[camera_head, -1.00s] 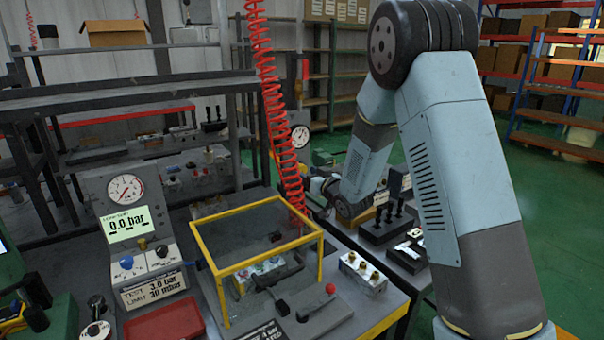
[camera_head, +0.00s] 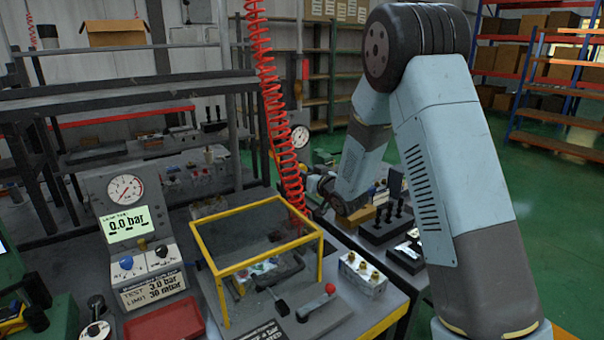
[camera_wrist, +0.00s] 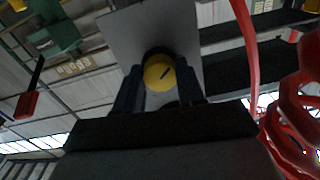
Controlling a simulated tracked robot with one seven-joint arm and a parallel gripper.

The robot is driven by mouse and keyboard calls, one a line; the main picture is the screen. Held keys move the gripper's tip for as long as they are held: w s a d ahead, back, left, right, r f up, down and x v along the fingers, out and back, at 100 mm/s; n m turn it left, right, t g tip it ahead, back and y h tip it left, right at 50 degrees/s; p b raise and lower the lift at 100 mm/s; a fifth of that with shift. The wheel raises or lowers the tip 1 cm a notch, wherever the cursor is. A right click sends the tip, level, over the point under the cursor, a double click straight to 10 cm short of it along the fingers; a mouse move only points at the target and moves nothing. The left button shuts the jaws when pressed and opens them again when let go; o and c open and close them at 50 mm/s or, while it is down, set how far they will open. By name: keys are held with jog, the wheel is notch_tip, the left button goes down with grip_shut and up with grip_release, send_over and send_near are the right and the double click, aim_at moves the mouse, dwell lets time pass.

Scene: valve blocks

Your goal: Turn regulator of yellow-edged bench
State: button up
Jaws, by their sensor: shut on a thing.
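In the wrist view a round yellow knob (camera_wrist: 158,73) with a dark slanted mark sits under a grey plate-like body. My gripper (camera_wrist: 159,87) has one dark finger on each side of the knob and is shut on it. In the head view the yellow-edged bench (camera_head: 388,322) is in front, and my arm reaches behind its far right side. The gripper end there, near the red coiled hose (camera_head: 277,110), is mostly hidden, and the knob cannot be made out. A round dial gauge (camera_head: 300,136) shows just above that spot.
A yellow-framed guard (camera_head: 258,268) stands on the bench beside a test panel (camera_head: 128,222) reading 0.0 bar. A block with brass fittings (camera_head: 362,272) is at the right. The hose hangs close to my gripper, and its red coils (camera_wrist: 300,105) fill the wrist view's right side.

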jog(key=shift+c, duration=0.8)
jog(key=shift+n, duration=0.5)
jog(key=o, duration=1)
jog(key=shift+o, duration=0.2)
jog(key=v, duration=1.3)
jog(key=shift+s+d, duration=0.2)
jog(key=shift+s, duration=0.15)
jog(key=shift+r, duration=0.1)
